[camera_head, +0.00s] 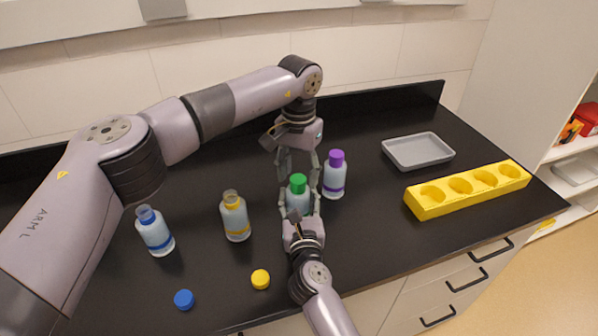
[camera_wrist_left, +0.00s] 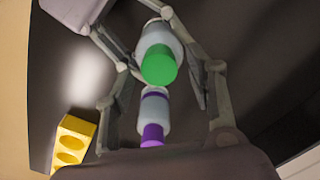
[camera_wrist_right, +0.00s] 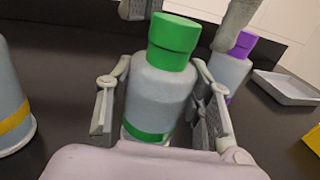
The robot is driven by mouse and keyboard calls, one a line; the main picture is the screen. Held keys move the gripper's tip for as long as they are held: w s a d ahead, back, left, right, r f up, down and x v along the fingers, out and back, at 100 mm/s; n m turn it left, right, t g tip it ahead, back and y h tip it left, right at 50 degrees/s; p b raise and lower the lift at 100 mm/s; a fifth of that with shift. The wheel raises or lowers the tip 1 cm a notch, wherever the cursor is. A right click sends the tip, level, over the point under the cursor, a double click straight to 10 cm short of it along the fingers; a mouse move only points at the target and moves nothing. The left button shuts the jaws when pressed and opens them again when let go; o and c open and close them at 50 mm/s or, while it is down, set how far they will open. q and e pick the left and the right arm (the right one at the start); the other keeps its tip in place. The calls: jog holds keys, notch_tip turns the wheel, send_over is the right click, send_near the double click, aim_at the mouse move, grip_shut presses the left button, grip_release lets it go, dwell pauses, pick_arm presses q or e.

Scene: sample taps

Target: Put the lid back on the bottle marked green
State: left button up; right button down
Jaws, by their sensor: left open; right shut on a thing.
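The bottle marked green (camera_head: 299,204) stands upright on the black counter, with a green band low on its body in the right wrist view (camera_wrist_right: 158,95). The green lid (camera_head: 298,183) sits on top of its neck; it also shows in the right wrist view (camera_wrist_right: 174,42) and left wrist view (camera_wrist_left: 159,64). Whether it is fully screwed down I cannot tell. My right gripper (camera_head: 300,209) is shut on the bottle's body from the front. My left gripper (camera_head: 299,170) is open above, its fingers apart on either side of the lid and clear of it.
A purple-lidded bottle (camera_head: 334,178) stands close behind to the right. Open yellow-banded (camera_head: 235,218) and blue-banded (camera_head: 155,233) bottles stand left. A yellow lid (camera_head: 261,279) and blue lid (camera_head: 184,299) lie in front. A grey tray (camera_head: 418,164) and yellow rack (camera_head: 427,209) are right.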

pick_arm(q)
notch_tip(320, 180, up, 4)
jog(key=shift+r, duration=0.15)
pick_arm(e)
jog(key=shift+f, duration=0.1)
pick_arm(q)
jog(key=shift+n, duration=0.3)
